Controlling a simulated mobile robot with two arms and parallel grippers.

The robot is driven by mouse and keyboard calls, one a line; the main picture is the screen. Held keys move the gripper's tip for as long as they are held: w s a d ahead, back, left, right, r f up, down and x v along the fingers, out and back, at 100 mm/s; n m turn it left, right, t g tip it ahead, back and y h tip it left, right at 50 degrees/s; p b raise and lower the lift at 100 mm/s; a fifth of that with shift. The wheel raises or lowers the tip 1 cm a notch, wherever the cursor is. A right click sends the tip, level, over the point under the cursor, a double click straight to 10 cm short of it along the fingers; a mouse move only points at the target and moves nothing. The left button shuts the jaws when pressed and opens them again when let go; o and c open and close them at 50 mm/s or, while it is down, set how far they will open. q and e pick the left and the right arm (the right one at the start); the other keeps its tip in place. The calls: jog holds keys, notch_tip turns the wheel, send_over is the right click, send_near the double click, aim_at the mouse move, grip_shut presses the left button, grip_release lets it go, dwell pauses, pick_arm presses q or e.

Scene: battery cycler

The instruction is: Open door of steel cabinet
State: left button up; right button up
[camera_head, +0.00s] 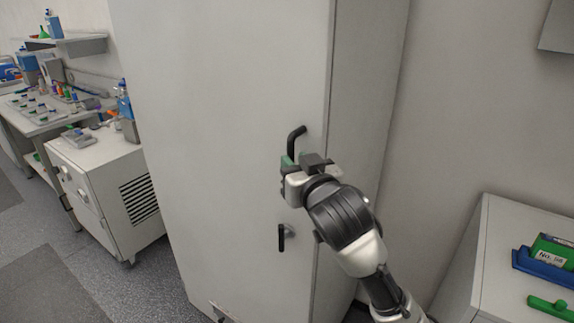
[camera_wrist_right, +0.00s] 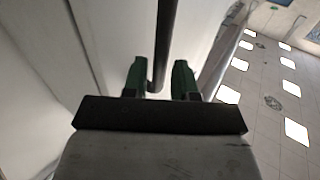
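The steel cabinet (camera_head: 225,120) is tall and light grey and stands in the middle of the head view. Its door front looks flat and closed. A black bar handle (camera_head: 292,142) sits on the door near its right edge. A second, smaller black handle (camera_head: 281,238) is lower down. My right gripper (camera_head: 289,161) is at the lower part of the upper handle. In the wrist view, its two green fingertips (camera_wrist_right: 159,78) stand apart, with the dark handle bar (camera_wrist_right: 164,45) between them and gaps on both sides. My left gripper is not in view.
A low white cabinet (camera_head: 105,185) and a workbench with bottles (camera_head: 45,110) stand at the left. At the lower right, a white unit (camera_head: 485,260) carries a blue holder (camera_head: 540,268) and green items. Grey floor (camera_head: 150,285) is clear in front and to the left.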

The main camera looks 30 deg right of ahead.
jog(key=shift+w+d, duration=0.25)
jog(key=shift+w, duration=0.9)
jog(key=shift+w+d, duration=0.2)
jog(key=shift+w, duration=0.95)
grip_shut()
